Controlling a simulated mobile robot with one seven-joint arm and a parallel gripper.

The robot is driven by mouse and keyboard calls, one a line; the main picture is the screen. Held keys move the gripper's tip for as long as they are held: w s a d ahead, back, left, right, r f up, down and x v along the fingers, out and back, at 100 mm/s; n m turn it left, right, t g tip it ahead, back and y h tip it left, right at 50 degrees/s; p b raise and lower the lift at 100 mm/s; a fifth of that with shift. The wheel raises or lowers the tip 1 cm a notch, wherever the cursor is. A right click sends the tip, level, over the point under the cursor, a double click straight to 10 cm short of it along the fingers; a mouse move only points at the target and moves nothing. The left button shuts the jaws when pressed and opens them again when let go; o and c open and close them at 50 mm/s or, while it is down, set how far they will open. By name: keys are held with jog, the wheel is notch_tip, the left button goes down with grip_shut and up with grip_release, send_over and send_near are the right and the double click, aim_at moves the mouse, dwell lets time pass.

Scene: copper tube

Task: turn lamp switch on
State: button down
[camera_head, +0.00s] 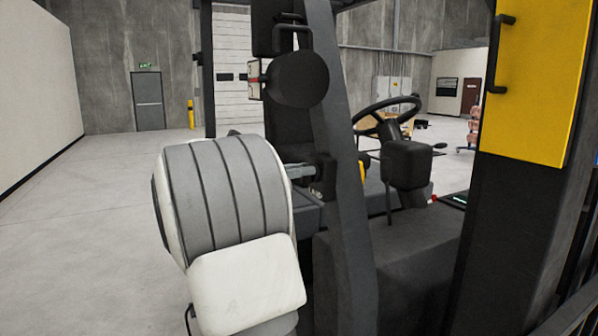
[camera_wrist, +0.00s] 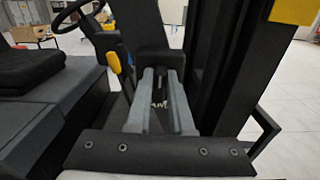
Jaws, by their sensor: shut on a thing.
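My gripper (camera_wrist: 161,75) points away from the wrist camera, its two grey fingers side by side. Their far ends meet a black block (camera_wrist: 160,58) at the dark post of a forklift, and the jaws are shut on it. In the head view, a grey finger of it shows at the black block (camera_head: 325,165) beside the post (camera_head: 345,130). I cannot make out a switch lever; the fingers cover the contact. Small white marks (camera_wrist: 160,104) show between the fingers. A round black lamp-like housing (camera_head: 298,80) hangs higher on the post, seen from behind; whether it is lit cannot be told.
The forklift's steering wheel (camera_head: 387,115) and dark body (camera_head: 410,255) lie right of the post. A yellow panel (camera_head: 540,80) is on the right-hand mast. A black seat (camera_wrist: 25,72) shows at left in the wrist view. Open floor (camera_head: 85,220) lies to the left.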

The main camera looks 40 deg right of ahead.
jog(key=m+b, duration=0.2)
jog(key=m, duration=0.1)
jog(key=m+b, duration=0.3)
jog(key=m, duration=0.1)
jog(key=s+m+b, duration=0.1)
jog(key=m+b, duration=0.2)
jog(key=m, duration=0.1)
jog(key=shift+a+f, duration=0.2)
jog(key=shift+f, duration=0.2)
jog(key=shift+m, duration=0.4)
jog(key=c, duration=0.8)
grip_release()
jog(key=shift+w, duration=0.1)
jog(key=v, duration=1.7)
jog(key=shift+a, duration=0.2)
jog(key=shift+r, duration=0.1)
